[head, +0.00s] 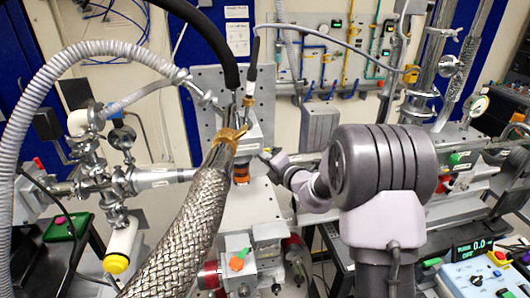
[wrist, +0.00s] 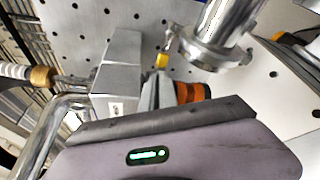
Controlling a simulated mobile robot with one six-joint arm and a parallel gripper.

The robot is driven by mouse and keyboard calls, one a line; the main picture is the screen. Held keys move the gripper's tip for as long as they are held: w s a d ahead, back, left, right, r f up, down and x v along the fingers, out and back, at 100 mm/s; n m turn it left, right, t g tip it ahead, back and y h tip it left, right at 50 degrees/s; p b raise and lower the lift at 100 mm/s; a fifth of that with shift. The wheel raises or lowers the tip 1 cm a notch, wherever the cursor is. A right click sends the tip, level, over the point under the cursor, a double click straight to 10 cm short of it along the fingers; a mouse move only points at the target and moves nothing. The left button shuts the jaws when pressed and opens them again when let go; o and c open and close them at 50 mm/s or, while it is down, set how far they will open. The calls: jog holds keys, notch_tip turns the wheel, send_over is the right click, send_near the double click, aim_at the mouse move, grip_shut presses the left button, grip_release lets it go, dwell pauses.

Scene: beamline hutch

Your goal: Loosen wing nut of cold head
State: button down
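The cold head seems to be the pale grey block (head: 254,138) left of centre in the head view, with an orange ring (head: 241,172) below it. In the wrist view the block (wrist: 118,75) stands left of my fingers and the orange ring (wrist: 190,92) right of them. A small yellow piece (wrist: 161,61) on a metal stub, possibly the wing nut, shows just beyond the fingertips. My gripper (head: 268,156) reaches in from the right, close beside the block. In the wrist view its grey fingers (wrist: 154,82) point at the yellow piece; their gap and any contact cannot be made out.
A braided metal hose (head: 185,225) crosses in front, left of the block. A steel pipe with a flange (wrist: 217,42) is close to my fingers in the wrist view. Vacuum fittings (head: 100,180) crowd the left. A perforated plate (wrist: 70,25) lies behind.

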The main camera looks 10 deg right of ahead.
jog(key=shift+r+n+p, duration=0.2)
jog(key=shift+n+p, duration=0.1)
jog(key=shift+n, duration=0.2)
jog(key=shift+h, duration=0.3)
jog(key=c, duration=1.6)
grip_release()
jog(key=shift+w+f, duration=0.1)
jog(key=shift+c, duration=0.2)
